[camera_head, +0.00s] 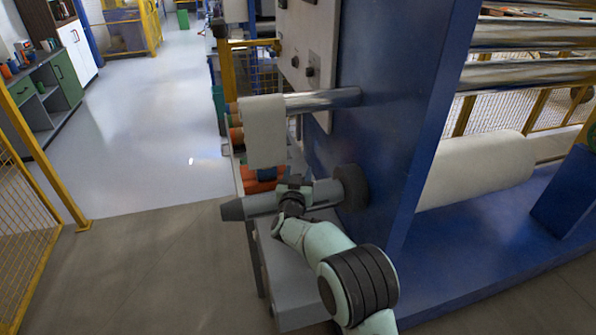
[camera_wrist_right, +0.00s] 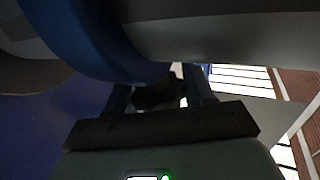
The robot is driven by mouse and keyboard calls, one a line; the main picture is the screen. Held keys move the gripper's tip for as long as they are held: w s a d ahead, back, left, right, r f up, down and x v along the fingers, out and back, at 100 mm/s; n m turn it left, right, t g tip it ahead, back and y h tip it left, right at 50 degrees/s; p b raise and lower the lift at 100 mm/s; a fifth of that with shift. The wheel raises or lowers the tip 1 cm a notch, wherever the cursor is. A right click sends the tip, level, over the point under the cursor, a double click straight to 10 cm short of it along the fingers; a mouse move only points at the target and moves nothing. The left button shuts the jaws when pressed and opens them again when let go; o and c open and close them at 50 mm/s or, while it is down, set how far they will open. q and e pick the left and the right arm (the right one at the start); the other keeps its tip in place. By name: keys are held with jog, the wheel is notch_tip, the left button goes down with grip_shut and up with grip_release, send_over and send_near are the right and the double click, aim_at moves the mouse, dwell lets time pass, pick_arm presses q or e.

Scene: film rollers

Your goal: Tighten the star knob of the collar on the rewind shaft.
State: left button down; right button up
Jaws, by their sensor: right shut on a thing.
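The rewind shaft (camera_head: 325,192) is a grey bar sticking out to the left from a dark round flange (camera_head: 352,187) on the blue machine frame, with a tapered tip. My right gripper (camera_head: 291,204) is at the middle of the shaft and hides most of the collar there. In the right wrist view a blue curved band, seemingly the collar (camera_wrist_right: 92,38), wraps the grey shaft (camera_wrist_right: 220,38). Below it a dark knob (camera_wrist_right: 152,96) sits between the fingers of my right gripper (camera_wrist_right: 160,92), shut on it. The knob's star shape cannot be made out. My left gripper is out of view.
A chrome roller (camera_head: 325,99) with a white sheet (camera_head: 264,132) hanging over it is above the shaft. The blue frame (camera_head: 385,110) stands close on the right. A grey ledge (camera_head: 290,275) lies below. The floor at left is clear.

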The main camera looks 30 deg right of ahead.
jog(key=o, duration=1)
jog(key=shift+c, duration=0.2)
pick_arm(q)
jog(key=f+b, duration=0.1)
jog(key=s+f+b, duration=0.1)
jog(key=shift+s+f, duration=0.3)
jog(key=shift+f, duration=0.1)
pick_arm(e)
jog(key=v, duration=1.3)
jog(key=shift+s+a, duration=0.2)
